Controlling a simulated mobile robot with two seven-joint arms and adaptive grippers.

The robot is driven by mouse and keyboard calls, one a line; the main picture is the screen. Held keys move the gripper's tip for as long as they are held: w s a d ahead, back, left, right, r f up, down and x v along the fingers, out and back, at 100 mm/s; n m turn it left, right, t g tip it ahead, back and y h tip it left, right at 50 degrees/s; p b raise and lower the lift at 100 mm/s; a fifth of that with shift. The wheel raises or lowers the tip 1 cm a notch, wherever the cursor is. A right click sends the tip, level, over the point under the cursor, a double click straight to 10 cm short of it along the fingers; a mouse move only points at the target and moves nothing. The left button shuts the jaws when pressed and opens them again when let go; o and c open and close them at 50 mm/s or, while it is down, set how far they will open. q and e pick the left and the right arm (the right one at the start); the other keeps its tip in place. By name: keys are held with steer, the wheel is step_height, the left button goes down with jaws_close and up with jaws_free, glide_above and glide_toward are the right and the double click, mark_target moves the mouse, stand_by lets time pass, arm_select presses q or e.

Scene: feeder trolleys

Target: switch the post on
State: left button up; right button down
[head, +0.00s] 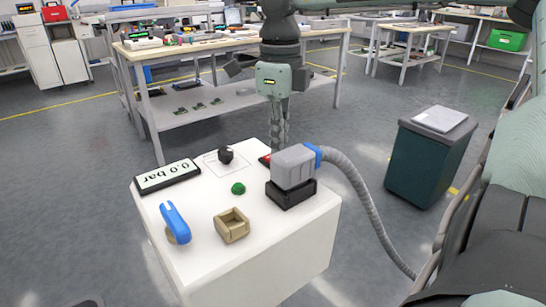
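The post is a white block (285,262) with a tilted display (167,176) that reads 0.0 bar. On its top are a black knob (225,155) on a marked plate, a green button (238,188) and a small red part (265,158), mostly hidden behind a grey plug. The grey plug (293,167) sits in a black socket (290,194). My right gripper (279,143) points down at the far edge of the post, behind the plug and near the red part. Its fingers look close together, but the gap is unclear. My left gripper is out of view.
A blue handle (174,222) and a tan open box (232,226) are on the post's near side. A grey hose (362,200) runs from the plug to the lower right. A dark green cabinet (425,160) stands right. A workbench (225,45) stands behind.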

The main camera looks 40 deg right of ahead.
steer(key=shift+f+b, duration=0.65)
steer(key=shift+f, duration=0.15)
stand_by(0.4)
steer(key=shift+r+p, duration=2.25)
steer(key=shift+r, duration=1.3)
